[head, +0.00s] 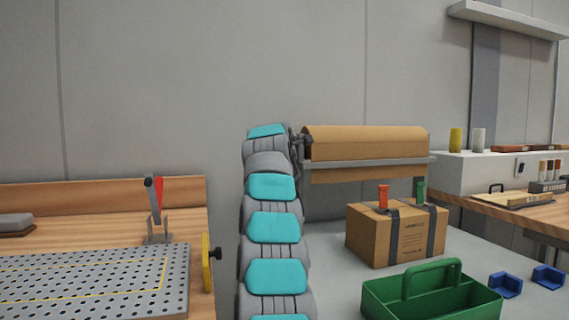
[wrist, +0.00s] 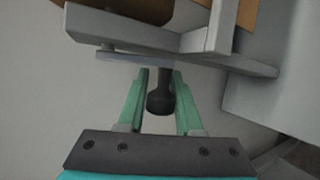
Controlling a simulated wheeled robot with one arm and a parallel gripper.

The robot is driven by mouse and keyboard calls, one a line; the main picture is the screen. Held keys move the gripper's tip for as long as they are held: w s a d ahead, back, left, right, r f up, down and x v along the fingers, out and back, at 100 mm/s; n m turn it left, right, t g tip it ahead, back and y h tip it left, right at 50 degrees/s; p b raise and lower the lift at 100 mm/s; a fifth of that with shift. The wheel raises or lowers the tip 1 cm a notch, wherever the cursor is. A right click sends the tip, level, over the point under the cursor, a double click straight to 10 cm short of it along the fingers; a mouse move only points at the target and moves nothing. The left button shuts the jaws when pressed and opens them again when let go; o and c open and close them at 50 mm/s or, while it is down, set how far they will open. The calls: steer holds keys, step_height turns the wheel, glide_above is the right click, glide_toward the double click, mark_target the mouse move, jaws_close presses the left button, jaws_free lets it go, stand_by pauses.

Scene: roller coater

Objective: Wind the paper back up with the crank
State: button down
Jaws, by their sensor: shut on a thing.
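The brown paper roll (head: 365,140) sits in a grey holder on the back wall, with a grey bar (head: 370,163) across its front. A strip of brown paper (head: 335,176) hangs below the bar. My gripper (head: 302,146) is at the left end of the roll, partly hidden by my arm. In the wrist view my green fingers (wrist: 160,85) are shut on the dark crank handle (wrist: 159,103). The grey crank arm (wrist: 130,56) runs beside the holder frame (wrist: 135,32). The crank is not clearly visible in the head view.
A cardboard box (head: 400,235) with dark straps and red and green clamps stands below the roll. A green tote (head: 430,295) and blue blocks (head: 505,284) are in front. A perforated plate (head: 90,280) lies on the left wooden bench.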

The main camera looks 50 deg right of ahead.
steer(key=shift+s+r, duration=0.2)
steer(key=shift+r, duration=0.15)
steer(key=c, duration=0.9)
jaws_free()
steer(key=shift+c, duration=0.2)
steer(key=o, duration=0.3)
steer(key=shift+w+a+f, duration=0.1)
steer(key=shift+f, duration=0.15)
steer(key=shift+o, duration=0.2)
steer(key=shift+a, duration=0.15)
steer(key=shift+b+v, duration=0.45)
steer(key=shift+v, duration=0.35)
steer(key=shift+b+v, duration=0.5)
steer(key=shift+v, duration=2.45)
